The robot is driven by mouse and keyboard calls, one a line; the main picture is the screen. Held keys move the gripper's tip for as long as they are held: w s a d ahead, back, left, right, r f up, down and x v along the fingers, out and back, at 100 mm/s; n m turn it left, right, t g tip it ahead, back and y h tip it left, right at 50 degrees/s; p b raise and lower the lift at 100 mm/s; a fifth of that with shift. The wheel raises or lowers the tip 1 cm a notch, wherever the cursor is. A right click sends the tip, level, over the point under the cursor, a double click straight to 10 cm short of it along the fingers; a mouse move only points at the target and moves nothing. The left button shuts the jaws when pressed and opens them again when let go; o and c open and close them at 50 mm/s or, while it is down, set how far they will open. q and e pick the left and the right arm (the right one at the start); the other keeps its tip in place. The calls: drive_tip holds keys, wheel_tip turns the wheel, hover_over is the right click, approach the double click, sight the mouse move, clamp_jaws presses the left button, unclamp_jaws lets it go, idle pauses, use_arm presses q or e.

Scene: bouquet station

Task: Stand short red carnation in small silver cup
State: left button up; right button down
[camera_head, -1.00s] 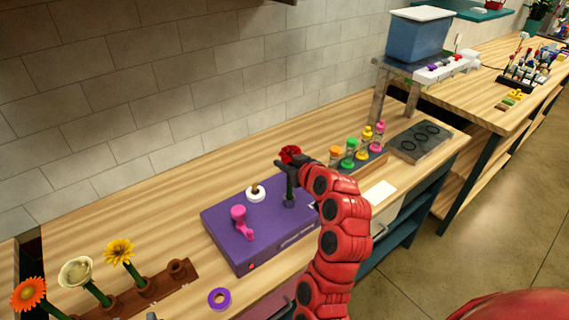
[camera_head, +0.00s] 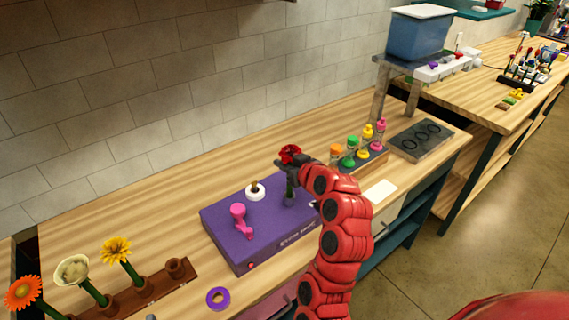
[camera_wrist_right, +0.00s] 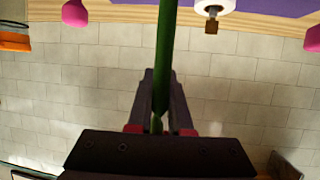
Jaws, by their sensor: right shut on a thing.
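The short red carnation (camera_head: 290,153) is upright, its green stem pointing down toward the purple box. My right gripper (camera_head: 286,165) is shut on the stem just below the bloom. The right wrist view shows the green stem (camera_wrist_right: 167,45) between the two fingers (camera_wrist_right: 160,108). The small silver cup (camera_head: 289,201) looks dark grey and stands on the purple box (camera_head: 232,239). The stem's lower end meets the cup in the head view; I cannot tell how deep it sits inside. My left gripper is not in view.
A pink object (camera_head: 241,219) and a white ring with a brown peg (camera_head: 255,191) are on the box. A purple ring (camera_head: 218,298) lies in front. A brown rack (camera_head: 180,281) with flowers is at left. Several coloured bottles (camera_head: 351,150) stand at right.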

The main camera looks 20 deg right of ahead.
drive_tip(key=c, duration=0.8)
unclamp_jaws()
drive_tip(key=shift+o, duration=0.4)
drive_tip(key=o, duration=0.5)
drive_tip(key=shift+s, duration=0.1)
drive_tip(key=p+v, duration=0.9)
drive_tip(key=p, duration=0.1)
drive_tip(key=shift+p, duration=0.3)
